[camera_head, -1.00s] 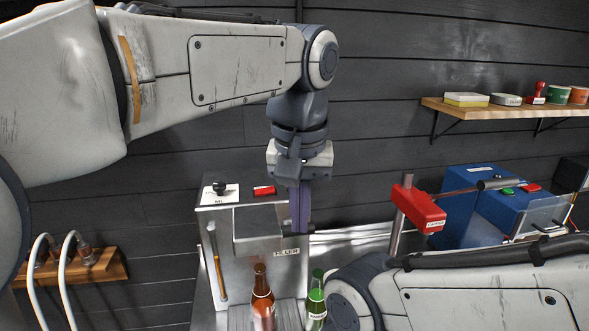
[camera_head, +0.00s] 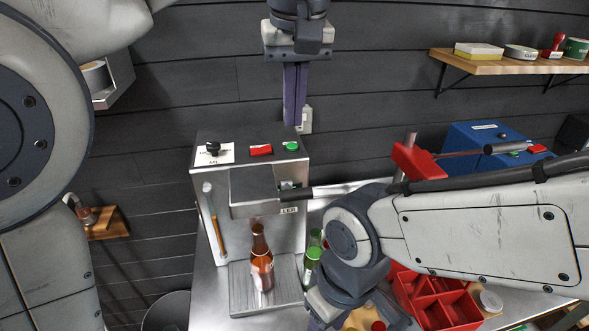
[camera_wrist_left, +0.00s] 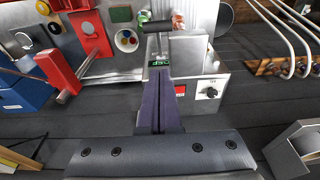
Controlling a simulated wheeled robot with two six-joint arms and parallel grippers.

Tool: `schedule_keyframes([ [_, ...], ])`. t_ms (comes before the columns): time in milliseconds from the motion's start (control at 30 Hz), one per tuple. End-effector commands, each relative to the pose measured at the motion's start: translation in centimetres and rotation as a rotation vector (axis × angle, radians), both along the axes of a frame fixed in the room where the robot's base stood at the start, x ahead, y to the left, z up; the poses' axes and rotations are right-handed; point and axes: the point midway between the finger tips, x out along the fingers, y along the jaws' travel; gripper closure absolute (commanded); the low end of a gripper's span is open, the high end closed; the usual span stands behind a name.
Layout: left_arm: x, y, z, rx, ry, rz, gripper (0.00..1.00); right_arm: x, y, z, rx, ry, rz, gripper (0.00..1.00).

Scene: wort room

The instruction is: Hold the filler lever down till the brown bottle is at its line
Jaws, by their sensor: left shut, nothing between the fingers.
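The filler (camera_head: 225,172) is a grey metal box. The brown bottle (camera_head: 262,262) stands upright on the tray below the filler head. Its liquid level and line are too small to tell. My left gripper (camera_head: 294,122) is shut and empty, above and behind the filler's top and apart from the lever. Its closed fingers also show in the left wrist view (camera_wrist_left: 159,82). My right gripper is mostly cut off at the bottom edge.
A green bottle (camera_head: 313,258) stands right of the brown one, close to my right arm. A red crate (camera_head: 440,304) lies at the lower right. A red clamp-like head (camera_head: 418,161) and a blue machine (camera_head: 470,138) stand at the right. A shelf (camera_head: 480,67) is above.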

Motion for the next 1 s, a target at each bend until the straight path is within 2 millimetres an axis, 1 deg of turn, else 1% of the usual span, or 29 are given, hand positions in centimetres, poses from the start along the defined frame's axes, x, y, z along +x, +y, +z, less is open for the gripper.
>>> schedule_keyframes([
  [33, 0.1, 0.1, -1.1, 0.002, 0.004, 0.001, 1.0, 0.0, 0.0, -0.1, 0.0, 0.0, 0.0, 0.5],
  [100, 0.4, 0.1, -2.5, 0.003, 0.006, 0.0, 1.0, 0.0, 0.0, -0.1, 0.0, 0.0, 0.0, 0.5],
  [367, 1.4, 0.3, -7.9, 0.003, 0.005, -0.001, 1.0, 0.0, 0.0, 0.4, 0.0, 0.0, 0.0, 0.5],
  [500, 0.2, 0.0, -9.2, 0.002, 0.002, -0.005, 1.0, 0.0, 0.0, 0.7, 0.0, 0.0, 0.001, 0.5],
  [700, -0.6, -0.2, -10.5, 0.001, 0.0, -0.003, 1.0, 0.0, 0.0, 1.0, 0.0, 0.0, 0.002, 0.5],
  [1000, -0.8, -0.2, -10.9, 0.0, 0.0, -0.003, 1.0, 0.0, 0.0, 1.0, 0.0, 0.0, 0.002, 0.5],
])
